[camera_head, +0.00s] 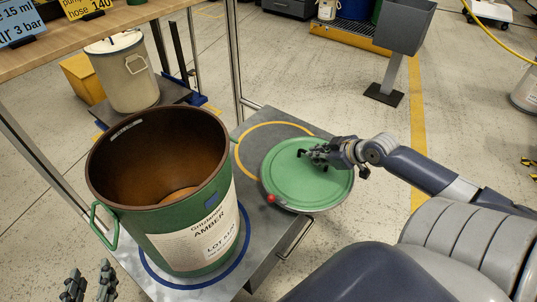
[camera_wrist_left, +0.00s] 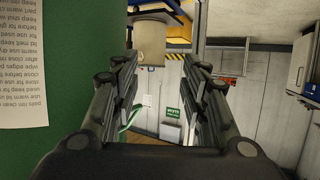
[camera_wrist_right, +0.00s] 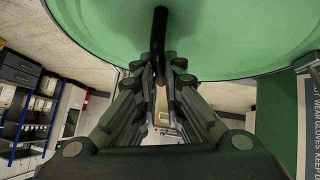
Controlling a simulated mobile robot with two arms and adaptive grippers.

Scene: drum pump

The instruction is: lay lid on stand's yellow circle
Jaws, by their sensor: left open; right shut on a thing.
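The green round lid (camera_head: 293,183) is over the right part of the grey stand (camera_head: 262,241) and covers part of the yellow circle (camera_head: 241,160). A red knob shows at the lid's near left edge. My right gripper (camera_head: 314,154) is shut on the lid's black handle (camera_wrist_right: 159,45); the lid also fills the top of the right wrist view (camera_wrist_right: 230,30). I cannot tell whether the lid touches the stand. My left gripper (camera_head: 88,284) is open and empty at the bottom left, beside the drum; it also shows in the left wrist view (camera_wrist_left: 160,80).
An open green drum (camera_head: 205,240) labelled AMBER stands on the stand's blue circle (camera_head: 152,277), left of the lid. A wooden bench (camera_head: 160,8) with signs is at the top left. A cream pail (camera_head: 128,80) stands beneath it. Open floor lies to the right.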

